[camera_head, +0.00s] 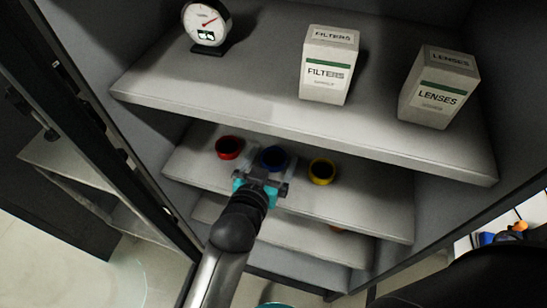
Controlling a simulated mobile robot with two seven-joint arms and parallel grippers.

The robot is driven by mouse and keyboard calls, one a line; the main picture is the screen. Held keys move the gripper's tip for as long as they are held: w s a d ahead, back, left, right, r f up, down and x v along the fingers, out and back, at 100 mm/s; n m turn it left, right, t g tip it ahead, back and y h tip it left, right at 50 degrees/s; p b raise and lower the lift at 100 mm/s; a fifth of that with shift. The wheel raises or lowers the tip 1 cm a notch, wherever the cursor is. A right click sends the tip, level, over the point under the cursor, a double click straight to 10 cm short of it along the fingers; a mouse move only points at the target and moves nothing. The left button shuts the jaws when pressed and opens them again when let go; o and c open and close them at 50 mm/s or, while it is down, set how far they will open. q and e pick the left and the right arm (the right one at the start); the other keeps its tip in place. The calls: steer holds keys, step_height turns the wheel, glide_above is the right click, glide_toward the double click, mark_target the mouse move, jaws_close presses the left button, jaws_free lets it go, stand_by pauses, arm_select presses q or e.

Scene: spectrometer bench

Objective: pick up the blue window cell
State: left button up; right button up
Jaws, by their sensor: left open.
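The blue window cell (274,157) stands on the second shelf, between a red cell (228,147) on its left and a yellow cell (321,171) on its right. My left gripper (266,171) reaches in over that shelf, just in front of the blue cell. The gripper body hides the cell's lower front part. The left jaws are open, and I cannot tell whether the fingers stand around the cell or short of it. My right gripper is not in view.
The top shelf (260,95) overhangs close behind the cells. It bears a dial gauge (207,22), a FILTERS box (328,66) and a LENSES box (438,87). The cabinet's side walls close in left and right. The second shelf (378,200) is bare right of the yellow cell.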

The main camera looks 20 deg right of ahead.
arm_select(q)
steer(key=shift+c, duration=0.4)
steer(key=c, duration=1.3)
